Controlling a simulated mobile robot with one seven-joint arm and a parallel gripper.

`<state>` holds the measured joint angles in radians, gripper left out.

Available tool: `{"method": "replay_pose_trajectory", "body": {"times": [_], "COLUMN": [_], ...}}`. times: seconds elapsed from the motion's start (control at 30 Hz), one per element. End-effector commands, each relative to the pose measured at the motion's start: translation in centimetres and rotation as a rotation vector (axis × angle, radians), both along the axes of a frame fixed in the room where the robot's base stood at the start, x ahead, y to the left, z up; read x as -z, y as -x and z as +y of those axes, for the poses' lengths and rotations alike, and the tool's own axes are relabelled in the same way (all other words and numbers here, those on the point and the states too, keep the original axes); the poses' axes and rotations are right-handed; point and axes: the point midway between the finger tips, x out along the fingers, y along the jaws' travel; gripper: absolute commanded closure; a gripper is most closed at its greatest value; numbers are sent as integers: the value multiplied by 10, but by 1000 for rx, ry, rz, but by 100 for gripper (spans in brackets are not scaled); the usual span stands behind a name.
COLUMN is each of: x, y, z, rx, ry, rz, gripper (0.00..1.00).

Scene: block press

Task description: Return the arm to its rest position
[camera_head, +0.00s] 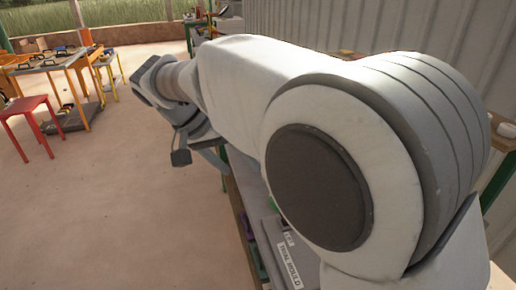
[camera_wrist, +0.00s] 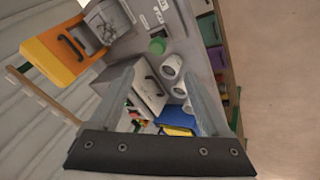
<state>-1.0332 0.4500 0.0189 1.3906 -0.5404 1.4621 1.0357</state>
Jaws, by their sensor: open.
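My arm fills the right and middle of the head view, its white links reaching toward the back left. My gripper (camera_head: 195,157) shows only partly there, pointing down beside the bench and clear of it. In the wrist view my gripper (camera_wrist: 159,66) has its two fingers well apart, with nothing held between them. The wrist view is tilted and looks down on the workbench (camera_wrist: 193,45) from above.
Open floor (camera_head: 120,200) lies left of the bench; a corrugated wall (camera_head: 330,25) is behind.

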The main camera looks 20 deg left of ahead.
Motion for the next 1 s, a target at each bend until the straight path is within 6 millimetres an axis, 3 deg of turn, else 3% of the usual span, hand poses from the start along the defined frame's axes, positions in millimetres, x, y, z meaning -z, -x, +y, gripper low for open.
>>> {"method": "replay_pose_trajectory", "body": {"times": [0.4, 0.53, 0.67, 0.77, 1.0], "x": [0, -9, -27, -41, -62], "y": [0, -6, -16, -19, 0], "z": [-1, -18, -66, -113, -217], "rx": [0, 7, 13, 15, 12], "ry": [-1, -16, -56, -100, -217], "rz": [1, 15, 54, 86, 115], "gripper": [19, 19, 19, 19, 19]}}
